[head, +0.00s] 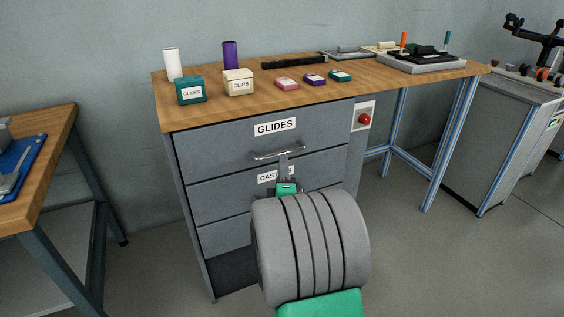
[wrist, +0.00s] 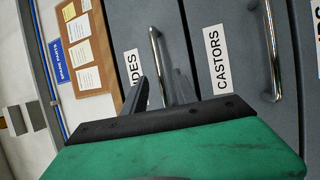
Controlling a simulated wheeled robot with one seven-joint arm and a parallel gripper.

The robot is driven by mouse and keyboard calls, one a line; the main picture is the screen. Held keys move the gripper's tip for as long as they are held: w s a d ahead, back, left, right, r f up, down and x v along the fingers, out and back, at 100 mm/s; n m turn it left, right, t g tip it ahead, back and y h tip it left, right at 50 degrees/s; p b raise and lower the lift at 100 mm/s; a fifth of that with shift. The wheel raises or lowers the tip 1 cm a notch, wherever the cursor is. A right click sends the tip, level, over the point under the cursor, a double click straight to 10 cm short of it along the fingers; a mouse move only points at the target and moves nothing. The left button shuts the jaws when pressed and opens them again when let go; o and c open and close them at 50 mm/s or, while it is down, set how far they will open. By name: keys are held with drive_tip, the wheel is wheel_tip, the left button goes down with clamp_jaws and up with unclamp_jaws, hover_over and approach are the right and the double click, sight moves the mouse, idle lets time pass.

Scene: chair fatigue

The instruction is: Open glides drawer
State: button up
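The glides drawer (head: 220,155) is the top drawer of the grey cabinet under the bench. Its front is flush with the cabinet, so it is shut. Its metal bar handle (head: 262,156) also shows in the wrist view (wrist: 155,45). My gripper (head: 284,165) is at the handle in the head view, with my arm hiding part of the drawers below. In the wrist view the dark fingers (wrist: 160,92) stand apart, one on each side of the handle bar. A gap seems to show beside the bar; contact is not clear.
The castors drawer, with its label (wrist: 217,60) and own handle (wrist: 272,50), is directly below. A red button (head: 364,119) is right of the glides drawer. Boxes and bottles stand on the wooden bench top (head: 215,111). Another table (head: 50,150) is at left.

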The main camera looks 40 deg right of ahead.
drive_tip(key=x, duration=0.6)
drive_tip(key=shift+w+d, duration=0.1)
drive_tip(key=shift+d, duration=0.05)
drive_tip(key=shift+c, duration=0.2)
clamp_jaws()
idle(0.9)
